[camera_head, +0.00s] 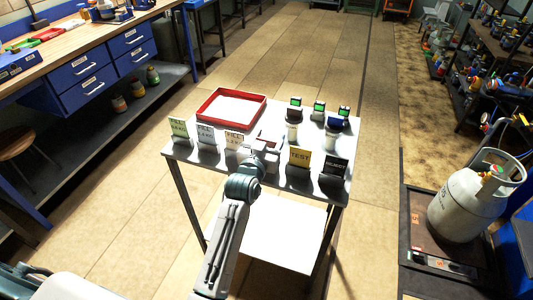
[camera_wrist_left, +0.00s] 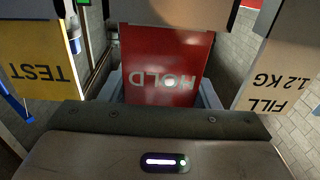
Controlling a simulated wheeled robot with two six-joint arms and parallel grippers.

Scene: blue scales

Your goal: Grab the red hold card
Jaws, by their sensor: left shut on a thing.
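The red hold card (camera_wrist_left: 160,75) fills the middle of the left wrist view, with "HOLD" upside down there. My left gripper (camera_head: 265,148) is shut on this card, at the front row of cards on the grey table. In the head view my gripper and arm hide most of the card, and I cannot tell whether it is clear of its stand. My right gripper is not in view.
The yellow TEST card (camera_head: 299,157) stands close on the right, the cream FILL card (camera_head: 234,141) on the left. A dark card (camera_head: 333,170) stands at the right end. Behind are a red-rimmed tray (camera_head: 216,97) and several small scales with green displays (camera_head: 319,106).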

